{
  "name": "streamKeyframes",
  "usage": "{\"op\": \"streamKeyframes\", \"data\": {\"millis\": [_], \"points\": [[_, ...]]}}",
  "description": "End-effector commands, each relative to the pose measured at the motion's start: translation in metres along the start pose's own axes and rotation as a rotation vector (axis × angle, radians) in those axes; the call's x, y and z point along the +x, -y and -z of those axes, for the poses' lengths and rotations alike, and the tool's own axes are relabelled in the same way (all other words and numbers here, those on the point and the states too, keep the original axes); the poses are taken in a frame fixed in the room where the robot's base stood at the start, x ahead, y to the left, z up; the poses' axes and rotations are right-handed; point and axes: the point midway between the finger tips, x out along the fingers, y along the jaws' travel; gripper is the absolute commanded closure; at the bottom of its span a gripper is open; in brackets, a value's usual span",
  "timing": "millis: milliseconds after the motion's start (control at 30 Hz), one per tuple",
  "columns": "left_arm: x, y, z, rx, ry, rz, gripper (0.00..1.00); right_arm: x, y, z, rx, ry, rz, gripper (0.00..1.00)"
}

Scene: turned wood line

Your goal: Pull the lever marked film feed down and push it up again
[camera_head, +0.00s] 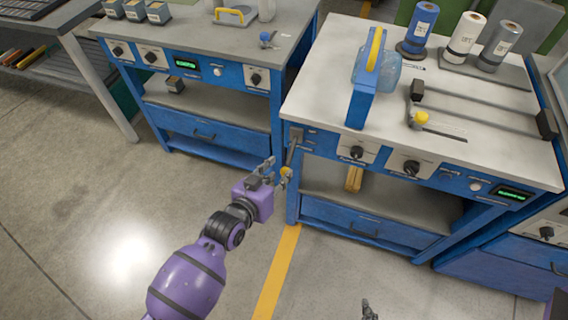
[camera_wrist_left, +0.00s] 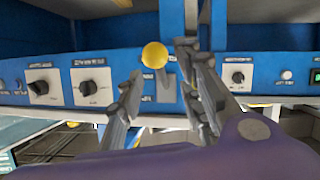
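The right-hand bench top (camera_head: 330,90) carries a blue device with a yellow handle (camera_head: 371,75), several rolls and another yellow-knobbed lever (camera_head: 420,118). Black dials (camera_head: 357,152) line its front. A second blue bench (camera_head: 215,125) stands left. The floor before them is clear.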

Motion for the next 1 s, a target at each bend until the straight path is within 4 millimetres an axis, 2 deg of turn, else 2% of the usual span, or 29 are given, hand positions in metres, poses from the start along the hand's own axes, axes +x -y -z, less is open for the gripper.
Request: {"op": "streamKeyframes", "data": {"millis": [200,400,767,1000], "points": [[0.037,0.0,0.001,0.001,-0.001,0.0,0.66,0.0,-0.002,-0.006,-0.005,0.011,-0.001,1.0],[0.061,0.001,0.0,0.001,0.0,0.001,0.66,0.001,-0.001,-0.011,-0.006,0.019,0.0,1.0],[0.069,0.001,0.0,0.002,0.0,0.002,0.66,0.001,0.0,-0.011,-0.002,0.02,0.001,1.0],[0.068,0.001,0.0,0.002,0.0,0.002,0.95,0.001,0.001,-0.011,0.0,0.019,0.002,1.0]]}}
